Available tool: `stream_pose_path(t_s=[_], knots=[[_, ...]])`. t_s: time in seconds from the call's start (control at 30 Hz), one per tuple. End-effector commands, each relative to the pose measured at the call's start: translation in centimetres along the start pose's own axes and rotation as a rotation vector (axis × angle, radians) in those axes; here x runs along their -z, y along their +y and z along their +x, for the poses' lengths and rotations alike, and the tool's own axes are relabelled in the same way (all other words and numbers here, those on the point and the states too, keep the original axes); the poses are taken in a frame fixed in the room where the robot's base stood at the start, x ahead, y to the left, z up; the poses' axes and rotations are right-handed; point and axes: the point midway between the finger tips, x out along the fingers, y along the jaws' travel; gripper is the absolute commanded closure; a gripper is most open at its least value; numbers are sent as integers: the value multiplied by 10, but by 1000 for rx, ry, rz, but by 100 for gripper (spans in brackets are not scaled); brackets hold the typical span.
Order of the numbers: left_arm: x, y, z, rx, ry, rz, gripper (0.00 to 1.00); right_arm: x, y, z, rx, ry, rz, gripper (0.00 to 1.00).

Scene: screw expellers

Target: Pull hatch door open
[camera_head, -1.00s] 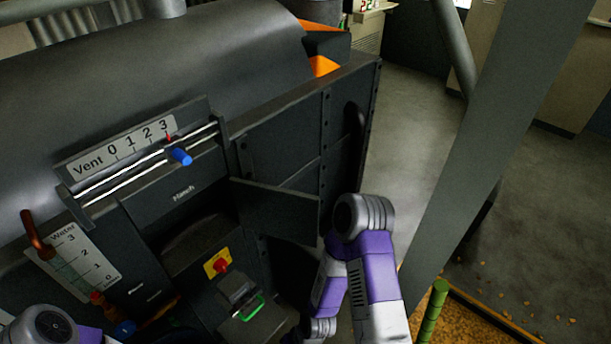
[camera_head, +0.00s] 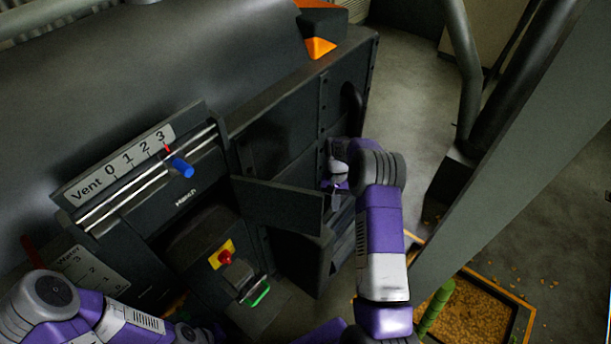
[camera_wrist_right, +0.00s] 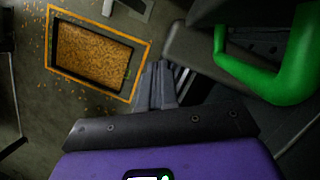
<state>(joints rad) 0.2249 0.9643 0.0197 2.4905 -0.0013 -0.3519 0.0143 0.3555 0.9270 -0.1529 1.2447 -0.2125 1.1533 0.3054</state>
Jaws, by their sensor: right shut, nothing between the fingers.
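A box with a red button (camera_head: 225,257) and green handle (camera_head: 260,294) stands below the hatch. A thick green handle (camera_wrist_right: 280,80) is close in the wrist view. A grey beam (camera_head: 500,150) rises at right. A pellet tray (camera_head: 478,310) lies on the floor.

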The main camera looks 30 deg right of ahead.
Motion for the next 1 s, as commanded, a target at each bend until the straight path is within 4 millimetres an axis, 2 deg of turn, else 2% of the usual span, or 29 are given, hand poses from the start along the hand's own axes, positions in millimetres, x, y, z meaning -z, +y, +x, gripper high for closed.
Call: stream_pose_path(t_s=[0.03, 0.2, 0.3, 0.4, 0.5, 0.63, 0.77, 1.0], knots=[[0, 3, -8, 0, 0, 0, 57, 3, -8, -36, 16, 5, 34, 100], [-1, 9, -23, 0, 0, 0, 57, -6, -32, -144, 75, -23, 136, 100], [-1, 11, -30, 0, 0, 0, 57, -20, -41, -193, 104, -44, 175, 100], [-2, 13, -34, 0, 0, 0, 57, -32, -46, -226, 125, -61, 195, 100], [-2, 13, -35, 0, 0, 0, 57, -40, -47, -243, 134, -72, 206, 100], [-2, 12, -33, 0, 0, 0, 57, -44, -48, -245, 136, -79, 209, 100], [-1, 11, -28, 0, 0, 0, 57, -44, -49, -234, 136, -81, 209, 100], [-1, 8, -22, 0, 0, 0, 57, -46, -54, -204, 135, -80, 209, 100]])
